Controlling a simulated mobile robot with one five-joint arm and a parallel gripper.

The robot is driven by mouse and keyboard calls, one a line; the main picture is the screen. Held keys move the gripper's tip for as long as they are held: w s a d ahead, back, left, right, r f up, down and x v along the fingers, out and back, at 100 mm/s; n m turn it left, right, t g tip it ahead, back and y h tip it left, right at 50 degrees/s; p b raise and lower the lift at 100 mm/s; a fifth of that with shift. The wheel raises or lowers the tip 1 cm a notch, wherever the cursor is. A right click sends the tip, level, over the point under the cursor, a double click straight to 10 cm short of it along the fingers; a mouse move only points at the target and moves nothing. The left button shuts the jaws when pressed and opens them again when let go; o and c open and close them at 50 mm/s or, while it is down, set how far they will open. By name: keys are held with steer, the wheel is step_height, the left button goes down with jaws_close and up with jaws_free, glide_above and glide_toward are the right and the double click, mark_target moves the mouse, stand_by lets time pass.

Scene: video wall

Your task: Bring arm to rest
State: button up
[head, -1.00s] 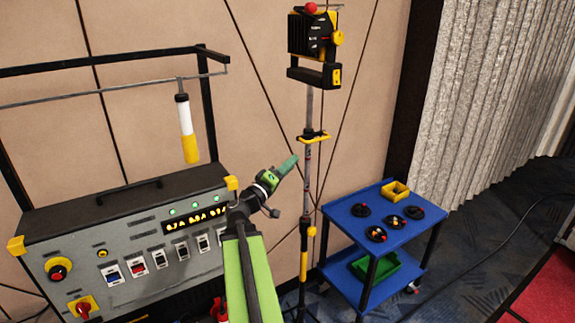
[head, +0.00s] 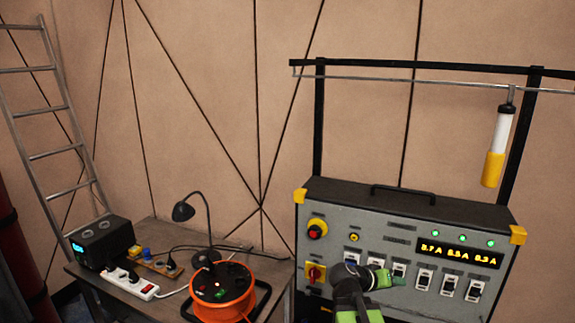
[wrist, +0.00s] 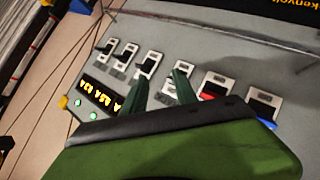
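My gripper (head: 392,281) is low in the head view, in front of the switch row of a grey control panel (head: 345,225). In the wrist view its two green fingers (wrist: 161,76) stand apart with nothing between them, so it is open and empty. Behind them is the panel face with several switches (wrist: 147,64) and a lit yellow display (wrist: 101,97). I cannot tell whether the fingertips touch the panel. My arm hides part of the panel's lower edge.
A table (head: 150,232) on the left holds an orange cable reel (head: 222,292), a black desk lamp (head: 184,211), a power strip (head: 135,284) and a black box (head: 103,240). A ladder (head: 55,110) leans at far left. A white-yellow lamp (head: 496,150) hangs from the rail.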

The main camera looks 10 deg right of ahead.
steer(key=s+a+f+n+g+y, duration=0.1)
steer(key=s+a+f+y, duration=0.1)
steer(key=a, duration=0.7)
steer(key=s+a+f+n+g+y+b, duration=0.1)
steer(key=s+a+f+n+y, duration=0.1)
steer(key=a+f+y, duration=0.3)
steer(key=s+a+f+n+g+y, duration=0.2)
steer(key=a+f+y, duration=0.2)
steer(key=a, duration=0.9)
step_height(320, 180, down, 3)
steer(key=shift+s+f, duration=0.1)
steer(key=shift+s, duration=0.3)
steer(key=shift+d, duration=0.1)
